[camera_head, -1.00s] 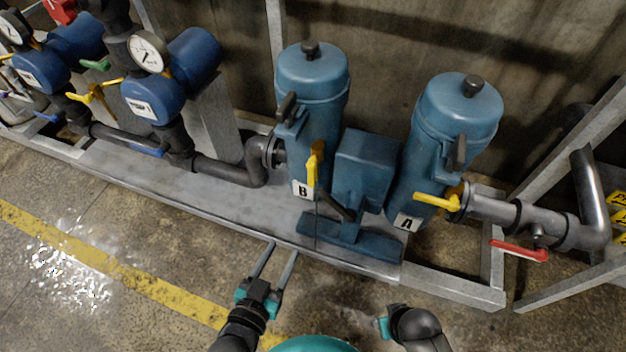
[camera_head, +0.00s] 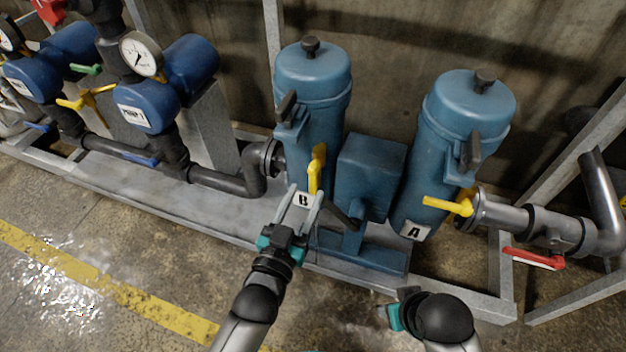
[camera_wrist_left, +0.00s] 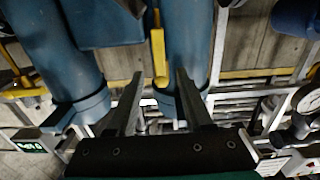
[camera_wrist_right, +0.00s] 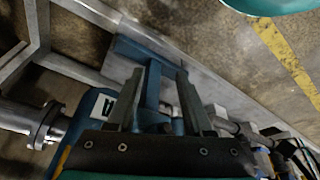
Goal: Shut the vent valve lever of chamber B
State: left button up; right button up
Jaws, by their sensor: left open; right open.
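Chamber B is a blue upright cylinder (camera_head: 312,80) with a white "B" label (camera_head: 303,201). A yellow lever (camera_head: 316,172) stands roughly upright on its front. My left gripper (camera_head: 306,191) is open in front of the label, just below the lever. In the left wrist view the yellow lever (camera_wrist_left: 158,62) shows between the two spread fingertips (camera_wrist_left: 160,76), with its end near them; whether they touch cannot be told. My right gripper (camera_wrist_right: 160,72) is open and empty; in the head view its fingers are mostly hidden behind its wrist.
Chamber A (camera_head: 462,120) stands to the right, its yellow lever (camera_head: 447,204) lying roughly sideways. A blue box-shaped unit (camera_head: 370,175) sits between the chambers. A red lever (camera_head: 533,258) is on the right pipe. A grey frame rail (camera_head: 200,215) runs in front; the floor before it is open.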

aim_at(312, 180)
pick_arm(q)
jog(key=b+x, duration=0.1)
jog(key=x, duration=0.2)
jog(key=shift+w+d, duration=0.1)
jog(key=shift+w, duration=0.2)
jog(key=shift+b+x, duration=0.5)
jog(key=shift+x, duration=0.55)
pick_arm(e)
jog(key=shift+t, duration=0.4)
jog(key=shift+w+r, duration=0.1)
jog(key=shift+r, duration=2.4)
pick_arm(q)
jog(key=shift+c, duration=0.2)
grip_shut()
